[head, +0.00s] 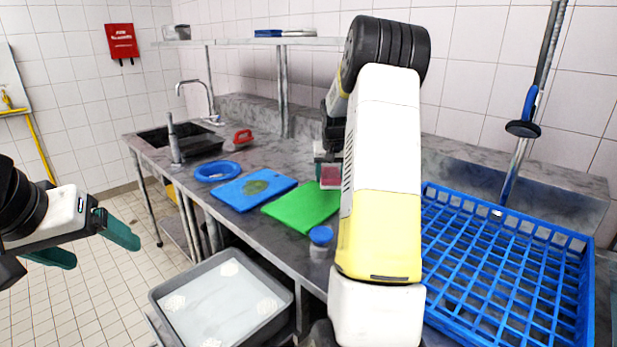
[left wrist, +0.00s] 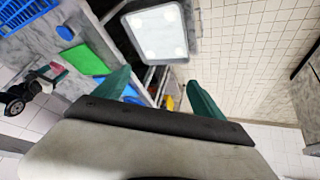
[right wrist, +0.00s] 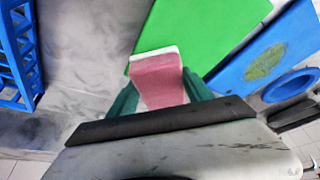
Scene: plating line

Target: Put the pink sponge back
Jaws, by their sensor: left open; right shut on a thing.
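The pink sponge (right wrist: 158,82) has a pale edge and is between the fingers of my right gripper (right wrist: 160,100), which is shut on it. In the head view the sponge (head: 330,176) shows beside my right arm, over the right end of the green board (head: 300,208). The arm hides part of it. In the right wrist view its far end overlaps the edge of the green board (right wrist: 200,30); I cannot tell whether it touches. My left gripper (head: 95,250) is open and empty, over the floor at the left, away from the counter.
A blue board (head: 240,196) with a green patch, a blue plate (head: 217,171) and a red-handled brush (head: 241,140) lie on the counter. A blue-lidded jar (head: 320,240) stands near the front edge. A blue rack (head: 560,262) is at right, a grey tub (head: 270,318) below, a sink (head: 180,140) at far left.

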